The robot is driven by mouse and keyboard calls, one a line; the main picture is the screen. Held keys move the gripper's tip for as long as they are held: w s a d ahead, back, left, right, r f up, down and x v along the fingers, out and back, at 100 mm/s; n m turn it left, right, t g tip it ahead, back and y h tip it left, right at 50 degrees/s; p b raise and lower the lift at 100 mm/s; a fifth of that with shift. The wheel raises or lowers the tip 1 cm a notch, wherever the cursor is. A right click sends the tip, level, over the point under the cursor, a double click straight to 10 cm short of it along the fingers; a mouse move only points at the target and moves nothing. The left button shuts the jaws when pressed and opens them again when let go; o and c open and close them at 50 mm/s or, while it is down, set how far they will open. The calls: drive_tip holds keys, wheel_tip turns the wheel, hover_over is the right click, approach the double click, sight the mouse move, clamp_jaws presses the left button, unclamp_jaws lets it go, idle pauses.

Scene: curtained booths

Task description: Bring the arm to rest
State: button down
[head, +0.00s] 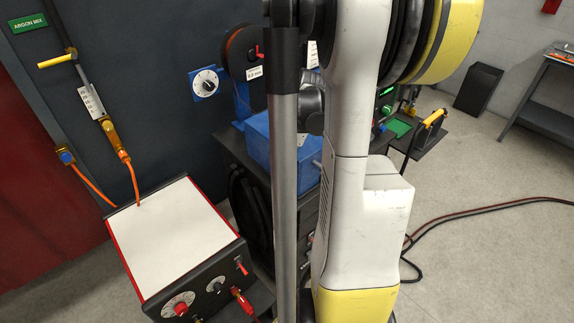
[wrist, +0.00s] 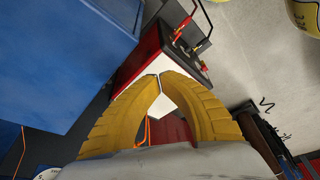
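My gripper (wrist: 160,75) shows in the wrist view as two ribbed yellow fingers. Their tips meet, with nothing held between them; an open gap remains lower between the curved fingers. Behind the fingertips is the white top of a red and black box, apparently some distance off. In the head view my white and yellow arm rises through the middle and hides part of the bench behind it. My gripper cannot be made out in the head view.
The red-edged box (head: 180,240) with knobs stands lower left in the head view. A blue box (head: 270,150) sits behind my arm. An orange hose (head: 90,185) hangs along the dark wall. Cables (head: 480,212) cross the floor at right, where much floor is clear.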

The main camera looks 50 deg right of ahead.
drive_tip(key=w+r+p+v, duration=0.1)
drive_tip(key=w+p+v, duration=0.15)
drive_tip(key=v, duration=0.75)
drive_tip(key=s+a+f+m+t+h+b, duration=0.1)
drive_tip(key=a+f+m+b, duration=0.1)
drive_tip(key=a, duration=0.8)
drive_tip(key=a+f+m+t+b, duration=0.1)
drive_tip(key=a+f+m+b, duration=0.2)
drive_tip(key=a, duration=0.8)
drive_tip(key=s+a+f+m+t+h+b, duration=0.1)
drive_tip(key=a+f+m+t+b, duration=0.1)
drive_tip(key=a+b, duration=0.4)
drive_tip(key=a+f+m, duration=0.1)
drive_tip(key=a+f, duration=0.1)
drive_tip(key=a, duration=0.3)
drive_tip(key=shift+s+h, duration=0.3)
drive_tip(key=shift+s, duration=0.05)
